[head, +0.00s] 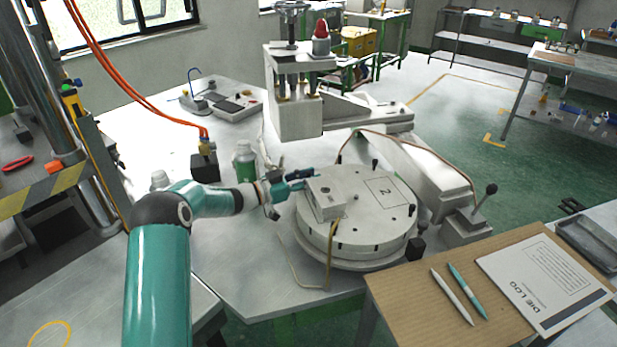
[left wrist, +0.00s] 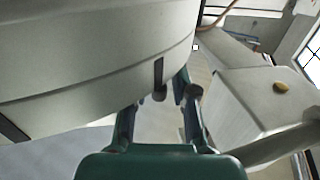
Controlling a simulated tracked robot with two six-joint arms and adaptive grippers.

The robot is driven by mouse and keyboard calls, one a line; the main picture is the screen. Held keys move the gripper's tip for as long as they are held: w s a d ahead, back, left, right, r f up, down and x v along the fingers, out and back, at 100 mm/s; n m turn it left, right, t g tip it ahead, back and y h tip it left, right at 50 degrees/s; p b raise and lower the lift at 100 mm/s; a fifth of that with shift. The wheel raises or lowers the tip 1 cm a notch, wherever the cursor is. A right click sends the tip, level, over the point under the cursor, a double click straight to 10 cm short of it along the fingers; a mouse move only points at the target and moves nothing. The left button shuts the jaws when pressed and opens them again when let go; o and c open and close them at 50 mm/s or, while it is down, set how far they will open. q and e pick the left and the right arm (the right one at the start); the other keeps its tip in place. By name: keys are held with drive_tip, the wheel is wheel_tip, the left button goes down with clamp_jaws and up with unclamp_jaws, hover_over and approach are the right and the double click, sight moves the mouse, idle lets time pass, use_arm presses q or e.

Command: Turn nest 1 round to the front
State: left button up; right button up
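The round grey turntable (head: 372,232) stands on the bench, with a nest marked "2" (head: 386,192) on its right top. A pale metal block (head: 325,196) sits on its left top; no "1" marking is readable. Dark pegs, such as this one (head: 411,210), stand around its rim. My left gripper (head: 300,178) is at the turntable's back left edge. In the left wrist view, the left gripper (left wrist: 158,100) has its fingers apart, with a dark peg (left wrist: 160,93) showing between them beside the turntable's side (left wrist: 90,80). Contact cannot be told. My right gripper is not in view.
A white press frame (head: 292,110) and its arm (head: 425,165) stand behind and right of the turntable. A green bottle (head: 244,162) stands near my left forearm. A board with a die log (head: 540,280) and pens lies at the front right.

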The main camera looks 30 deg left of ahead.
use_arm(q)
clamp_jaws()
